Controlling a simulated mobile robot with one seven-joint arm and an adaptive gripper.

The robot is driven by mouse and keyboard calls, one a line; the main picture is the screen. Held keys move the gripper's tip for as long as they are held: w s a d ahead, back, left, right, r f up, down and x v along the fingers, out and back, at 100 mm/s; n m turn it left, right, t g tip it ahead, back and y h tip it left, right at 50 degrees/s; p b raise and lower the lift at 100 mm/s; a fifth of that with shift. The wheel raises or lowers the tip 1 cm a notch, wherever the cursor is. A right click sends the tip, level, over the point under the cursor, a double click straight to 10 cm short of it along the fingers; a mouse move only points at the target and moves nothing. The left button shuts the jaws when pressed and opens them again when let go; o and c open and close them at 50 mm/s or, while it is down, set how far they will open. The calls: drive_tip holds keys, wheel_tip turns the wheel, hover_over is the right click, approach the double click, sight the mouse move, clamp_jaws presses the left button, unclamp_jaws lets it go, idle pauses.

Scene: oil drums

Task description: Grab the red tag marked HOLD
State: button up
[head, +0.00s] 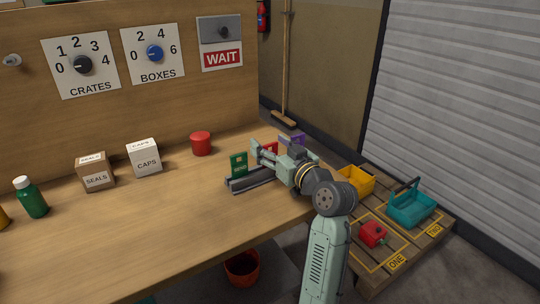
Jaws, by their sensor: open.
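A red tag (271,148) stands behind my gripper, in the dark rack (243,184) at the right end of the bench. Only part of it shows, and its lettering cannot be read. A green tag (238,165) stands at the left of the rack, and a purple tag (298,138) shows at the right. My gripper (258,152) is open, with its fingers pointing left over the rack, between the green and red tags in the picture. It hides part of the rack. Whether it touches a tag cannot be told.
A red cup (201,143), a CAPS box (144,157), a SEALS box (95,172) and a green bottle (31,197) stand on the bench (150,230). A pallet (420,245) at right holds a yellow bin (357,180), a teal basket (410,207) and a red can (372,234).

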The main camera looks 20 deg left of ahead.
drive_tip(key=shift+w+a, duration=0.15)
drive_tip(key=shift+a, duration=0.05)
drive_tip(key=shift+c, duration=0.5)
drive_tip(key=c, duration=1)
drive_tip(key=shift+o, duration=0.2)
